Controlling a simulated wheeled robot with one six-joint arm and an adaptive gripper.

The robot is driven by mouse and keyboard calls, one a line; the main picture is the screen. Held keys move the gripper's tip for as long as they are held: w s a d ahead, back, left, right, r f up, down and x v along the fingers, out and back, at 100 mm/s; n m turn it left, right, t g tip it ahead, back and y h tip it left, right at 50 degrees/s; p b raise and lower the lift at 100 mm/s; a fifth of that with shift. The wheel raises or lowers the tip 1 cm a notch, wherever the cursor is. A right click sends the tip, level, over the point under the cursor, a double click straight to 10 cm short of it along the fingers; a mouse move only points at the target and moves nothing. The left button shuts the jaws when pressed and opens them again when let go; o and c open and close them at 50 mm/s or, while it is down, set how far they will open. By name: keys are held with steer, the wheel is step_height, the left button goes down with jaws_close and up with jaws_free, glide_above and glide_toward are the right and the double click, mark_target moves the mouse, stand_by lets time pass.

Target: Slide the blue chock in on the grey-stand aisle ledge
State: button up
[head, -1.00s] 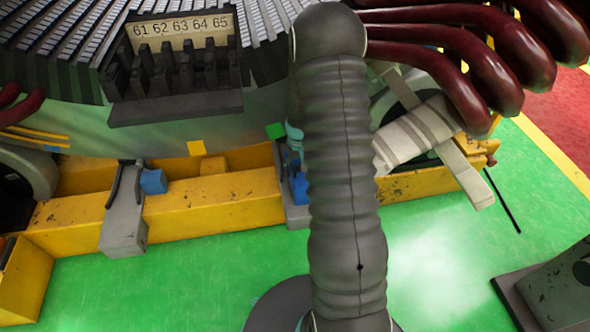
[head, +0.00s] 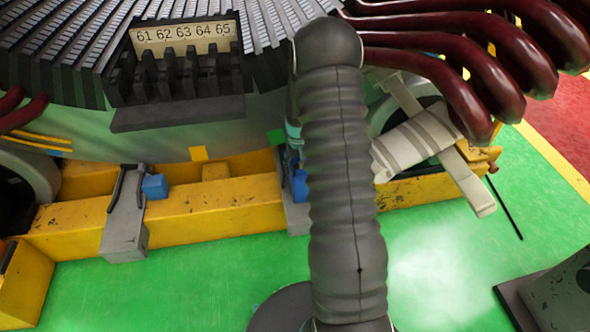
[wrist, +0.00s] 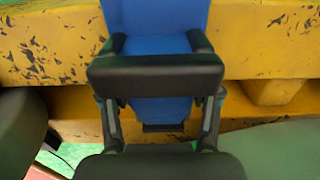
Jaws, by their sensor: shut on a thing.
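My gripper (wrist: 158,42) is shut on a blue chock (wrist: 155,18) in the wrist view, with a dark finger on each side of it. The chock is over the yellow beam (wrist: 255,40); whether it touches the beam cannot be told. In the head view my arm hides most of the gripper, and a blue part (head: 299,184) shows at the arm's left edge. A grey stand (head: 124,236) sits across the yellow beam (head: 215,217) at left, with another blue block (head: 154,186) beside its upper part. A second grey piece (head: 297,218) is partly hidden behind my arm.
The big stator (head: 180,140) with the 61–65 number plate (head: 186,38) lies above the beam. Dark red hoses (head: 450,80) and a pale strapped bundle (head: 420,143) are at right. Green floor (head: 180,290) in front is open.

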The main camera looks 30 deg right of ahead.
steer(key=shift+w+d, duration=0.25)
steer(key=shift+w, duration=0.7)
steer(key=shift+w+d, duration=0.3)
steer(key=shift+w, duration=0.7)
steer(key=shift+w+d, duration=0.25)
steer(key=shift+w, duration=0.7)
steer(key=o, duration=1.4)
steer(key=shift+c, duration=0.2)
step_height(320, 180, up, 12)
